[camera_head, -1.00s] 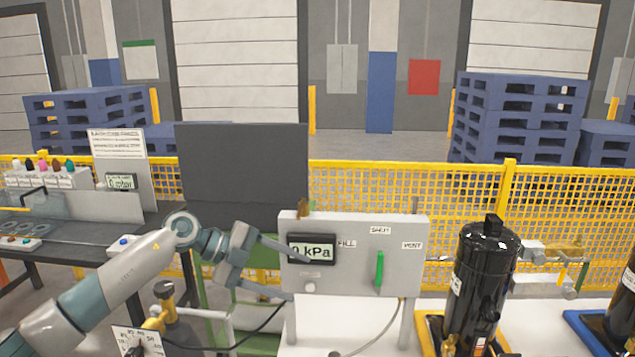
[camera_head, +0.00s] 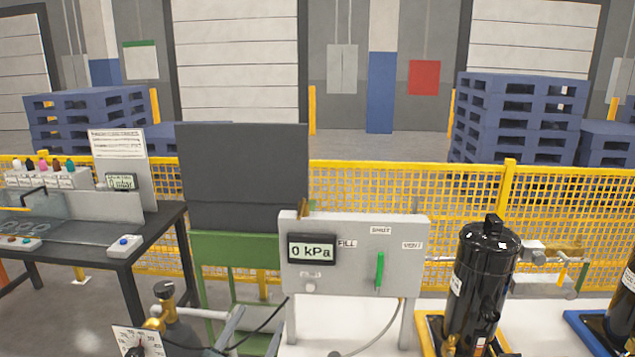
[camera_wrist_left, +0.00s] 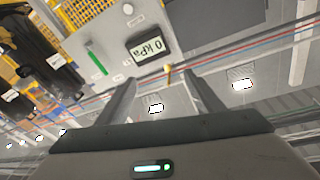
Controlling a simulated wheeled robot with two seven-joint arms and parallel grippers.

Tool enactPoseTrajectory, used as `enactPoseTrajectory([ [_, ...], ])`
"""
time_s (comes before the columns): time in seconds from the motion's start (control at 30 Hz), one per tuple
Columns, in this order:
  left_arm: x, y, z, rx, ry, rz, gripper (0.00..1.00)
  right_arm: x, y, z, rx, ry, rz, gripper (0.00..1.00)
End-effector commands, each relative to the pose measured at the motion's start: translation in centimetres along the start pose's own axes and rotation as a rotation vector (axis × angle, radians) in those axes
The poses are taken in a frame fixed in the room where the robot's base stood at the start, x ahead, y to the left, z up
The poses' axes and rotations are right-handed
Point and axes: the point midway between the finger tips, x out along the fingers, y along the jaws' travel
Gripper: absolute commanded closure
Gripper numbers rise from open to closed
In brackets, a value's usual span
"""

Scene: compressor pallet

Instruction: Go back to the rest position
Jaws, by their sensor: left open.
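My left gripper (camera_wrist_left: 161,80) shows in the left wrist view. Its two fingers stand apart with nothing between them, so it is open and empty. Past the fingers, tilted in that view, is the grey gauge panel (camera_wrist_left: 112,30) with its green lever and 0 kPa display. In the head view the same panel (camera_head: 345,278) stands upright on legs, its display reading 0 kPa and its green lever upright. My right gripper shows in neither view.
A black compressor (camera_head: 480,285) stands right of the panel, with another at the right edge. A gas cylinder valve (camera_head: 165,295) and a dial are at the lower left. A dark workbench (camera_head: 80,240) stands at the left, and a yellow mesh fence (camera_head: 360,190) runs behind.

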Motion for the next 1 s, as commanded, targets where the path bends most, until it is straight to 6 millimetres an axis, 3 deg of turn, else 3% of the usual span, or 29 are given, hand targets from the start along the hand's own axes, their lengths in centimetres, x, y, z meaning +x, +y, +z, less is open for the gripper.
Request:
enactPoseTrajectory([
  [0.03,-1.9,-0.1,2.3,-0.034,-0.088,-0.029,0.39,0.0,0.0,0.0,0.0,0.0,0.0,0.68],
  [0.2,-9.4,-0.4,9.9,-0.112,-0.407,-0.094,0.39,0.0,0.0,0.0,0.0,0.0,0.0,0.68],
  [0.43,-21.8,1.4,17.1,-0.189,-0.819,-0.081,0.39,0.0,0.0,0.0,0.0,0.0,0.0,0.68],
  [0.6,-29.7,3.2,19.4,-0.224,-1.045,-0.032,0.39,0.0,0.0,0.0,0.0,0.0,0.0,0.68],
  [0.8,-35.6,4.6,20.1,-0.248,-1.201,0.023,0.39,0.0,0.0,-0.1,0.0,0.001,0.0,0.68],
  [1.0,-40.1,5.7,20.1,-0.265,-1.316,0.074,0.39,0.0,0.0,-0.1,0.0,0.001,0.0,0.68],
])
